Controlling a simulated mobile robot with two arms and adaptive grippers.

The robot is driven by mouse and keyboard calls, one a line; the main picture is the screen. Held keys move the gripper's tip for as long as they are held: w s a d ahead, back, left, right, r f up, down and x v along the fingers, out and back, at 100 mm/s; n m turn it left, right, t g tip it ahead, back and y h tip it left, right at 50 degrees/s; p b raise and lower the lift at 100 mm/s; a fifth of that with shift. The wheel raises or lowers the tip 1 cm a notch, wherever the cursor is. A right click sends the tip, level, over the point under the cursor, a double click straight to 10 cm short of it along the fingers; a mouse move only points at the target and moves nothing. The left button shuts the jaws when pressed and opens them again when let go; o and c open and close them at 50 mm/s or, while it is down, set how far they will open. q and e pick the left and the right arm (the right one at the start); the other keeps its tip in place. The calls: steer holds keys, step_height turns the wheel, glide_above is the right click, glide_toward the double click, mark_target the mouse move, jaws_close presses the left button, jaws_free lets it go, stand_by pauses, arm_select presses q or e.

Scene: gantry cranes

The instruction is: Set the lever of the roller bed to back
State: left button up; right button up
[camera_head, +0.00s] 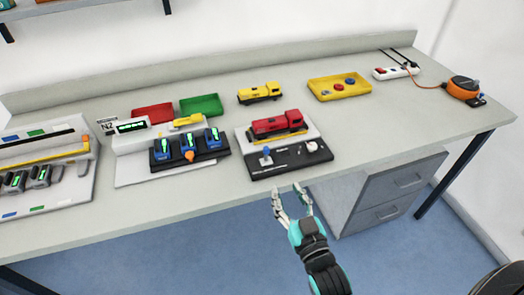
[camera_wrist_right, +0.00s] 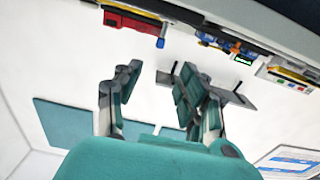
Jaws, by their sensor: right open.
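A unit with a black front panel (camera_head: 292,161) stands at the front edge of the bench and carries a red toy truck (camera_head: 278,125); I take it to be the roller bed. A small blue lever (camera_head: 266,152) stands at the left of its panel. The lever also shows as a blue tip in the right wrist view (camera_wrist_right: 160,43). Which way it leans is too small to tell. My right gripper (camera_head: 289,193) is open and empty, in front of the bench edge and just below the unit, apart from the lever. My left gripper is not in view.
Left of the unit is a station with several blue levers (camera_head: 188,144) and green displays. Behind are a yellow truck (camera_head: 260,93), a red tray (camera_head: 153,112), a green tray (camera_head: 200,105) and a yellow tray (camera_head: 339,87).

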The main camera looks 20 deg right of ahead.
mark_target(267, 152)
steer(key=w, duration=0.5)
steer(key=w+p, duration=0.1)
steer(key=w, duration=0.4)
steer(key=w+p, duration=0.1)
steer(key=w, duration=0.5)
steer(key=shift+a, duration=0.3)
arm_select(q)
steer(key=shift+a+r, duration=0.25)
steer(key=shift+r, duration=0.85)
arm_select(e)
jaws_close()
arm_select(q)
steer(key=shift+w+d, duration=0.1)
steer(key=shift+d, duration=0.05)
